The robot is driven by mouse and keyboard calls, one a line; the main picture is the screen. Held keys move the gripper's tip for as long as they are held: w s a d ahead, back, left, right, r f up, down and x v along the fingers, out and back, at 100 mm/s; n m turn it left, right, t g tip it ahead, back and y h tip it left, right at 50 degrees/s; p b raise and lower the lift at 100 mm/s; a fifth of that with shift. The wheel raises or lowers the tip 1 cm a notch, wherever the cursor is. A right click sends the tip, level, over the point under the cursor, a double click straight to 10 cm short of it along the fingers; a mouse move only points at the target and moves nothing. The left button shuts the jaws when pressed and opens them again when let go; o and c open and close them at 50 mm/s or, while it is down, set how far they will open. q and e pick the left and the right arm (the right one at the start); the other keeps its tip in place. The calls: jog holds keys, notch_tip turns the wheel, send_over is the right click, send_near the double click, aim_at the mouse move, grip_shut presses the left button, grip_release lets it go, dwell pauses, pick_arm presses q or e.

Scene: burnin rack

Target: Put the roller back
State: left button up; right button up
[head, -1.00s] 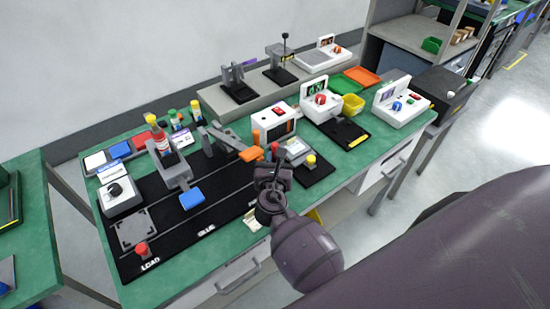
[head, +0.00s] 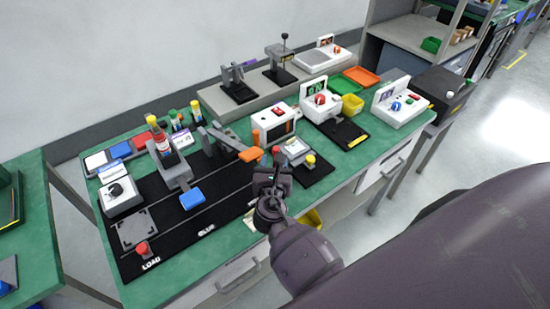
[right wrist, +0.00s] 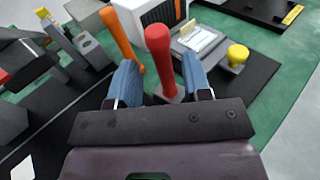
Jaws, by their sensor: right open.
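My right gripper (head: 272,168) is over the front middle of the bench in the head view. In the right wrist view its two blue fingertips (right wrist: 161,82) are apart, one on each side of an upright red handle (right wrist: 160,55). Whether they touch it I cannot tell. The red handle's top also shows just above the gripper in the head view (head: 276,150); the gripper hides its lower part. I cannot tell for sure that this red-handled piece is the roller. An orange handle (right wrist: 122,38) leans just left of it in the wrist view. My left gripper is out of view.
A white machine (head: 274,124) stands behind the gripper. A black mat with a yellow button (head: 310,160) lies to its right. A clamp with a blue pad (head: 192,198) and a lever with an orange handle (head: 251,154) stand to the left. The black mat by the red LOAD button (head: 142,247) has bare room.

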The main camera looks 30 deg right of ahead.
jog(key=v, duration=0.9)
jog(key=shift+s+a, duration=0.2)
jog(key=shift+d, duration=0.1)
jog(key=s+d+f+m+g+y, duration=0.15)
jog(key=s+d+m+g, duration=0.7)
jog(key=m, duration=0.95)
jog(key=s+a+m+g+y, duration=0.1)
jog(key=s+m+g+y, duration=0.1)
jog(key=s+m+y, duration=0.7)
jog(key=w+f+m+t+h, duration=0.1)
jog(key=w+f+t, duration=0.3)
jog(key=f+t, duration=0.4)
jog(key=shift+w+f+m+h, duration=0.3)
jog(key=shift+w+f+h, duration=0.1)
jog(key=shift+f, duration=0.2)
